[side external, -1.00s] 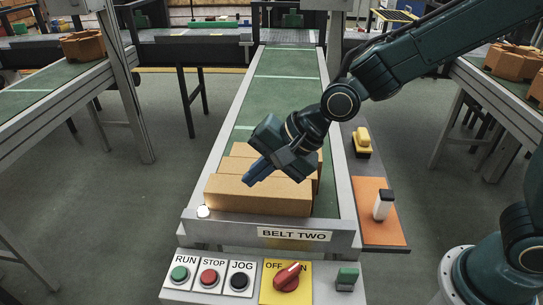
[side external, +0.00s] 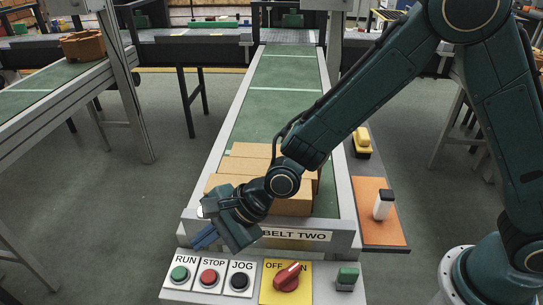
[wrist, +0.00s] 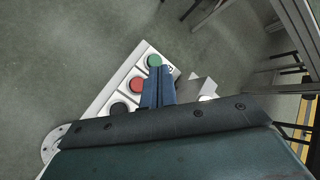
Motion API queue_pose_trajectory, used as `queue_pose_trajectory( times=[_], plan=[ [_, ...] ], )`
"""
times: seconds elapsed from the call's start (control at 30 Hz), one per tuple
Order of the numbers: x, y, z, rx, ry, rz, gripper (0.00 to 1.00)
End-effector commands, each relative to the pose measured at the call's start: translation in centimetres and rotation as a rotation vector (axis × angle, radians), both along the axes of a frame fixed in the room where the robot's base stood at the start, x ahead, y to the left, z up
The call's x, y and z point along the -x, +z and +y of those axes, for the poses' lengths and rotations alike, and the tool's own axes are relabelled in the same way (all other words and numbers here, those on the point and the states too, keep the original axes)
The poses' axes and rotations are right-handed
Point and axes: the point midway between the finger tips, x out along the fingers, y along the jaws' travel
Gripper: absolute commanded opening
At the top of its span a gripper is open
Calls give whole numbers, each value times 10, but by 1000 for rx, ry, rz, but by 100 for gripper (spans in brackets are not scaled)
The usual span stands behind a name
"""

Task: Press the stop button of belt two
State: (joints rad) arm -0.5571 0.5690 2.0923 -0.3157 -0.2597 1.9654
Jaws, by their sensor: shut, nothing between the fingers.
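The red STOP button (side external: 208,277) is on the front control panel (side external: 190,297) of belt two, between the green RUN button (side external: 180,273) and the black JOG button (side external: 240,281). My gripper (side external: 203,240) is shut and empty, its blue fingers pointing down and left above and behind the panel, apart from the buttons in the side view. In the wrist view, the closed fingers (wrist: 158,85) lie just right of the red button (wrist: 136,84), with their tips close to the green button (wrist: 154,60). The gap to the panel is hard to judge there.
Several cardboard boxes (side external: 292,200) sit at the belt's near end, behind the "BELT TWO" end plate (side external: 300,235). An orange plate (side external: 374,225) holds a white-and-black lever.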

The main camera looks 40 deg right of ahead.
Motion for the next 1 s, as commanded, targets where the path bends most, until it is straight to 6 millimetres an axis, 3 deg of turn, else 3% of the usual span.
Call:
queue_pose_trajectory(
  times=[0.47, 1.0],
  plan=[
    [0, -5, 0, 2, 1, 0, 0],
    [0, -53, -1, 3, 1, 2, 0]
  ],
)
